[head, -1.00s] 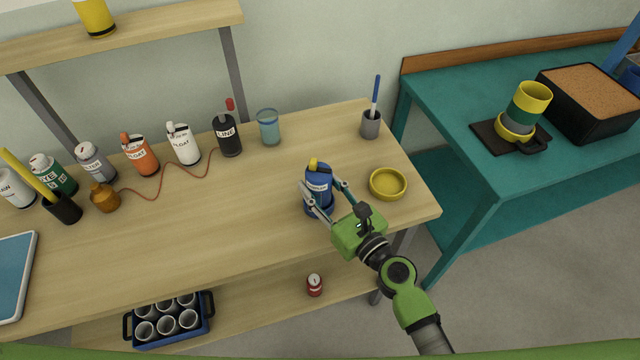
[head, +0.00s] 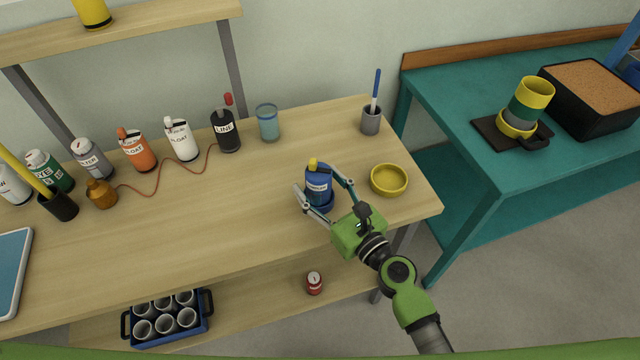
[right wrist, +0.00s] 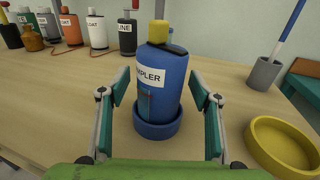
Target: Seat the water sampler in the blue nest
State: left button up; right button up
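The blue water sampler (head: 317,182) with its yellow top stands upright in the round blue nest (head: 325,208) near the right end of the wooden bench. In the right wrist view the sampler (right wrist: 163,92) has its base inside the rim of the nest (right wrist: 157,130); its underside is hidden. My right gripper (head: 320,181) is open, with one finger on each side of the sampler. In the right wrist view gaps show between the sampler and both fingers of the gripper (right wrist: 160,78). My left gripper is not in view.
A yellow dish (head: 389,180) lies close to the right of the nest. A grey pen cup (head: 371,121) and a glass (head: 268,124) stand behind. Several bottles line the back left. A teal table (head: 450,100) is at right. The bench's middle is clear.

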jog(key=shift+s, duration=0.1)
jog(key=v, duration=1.2)
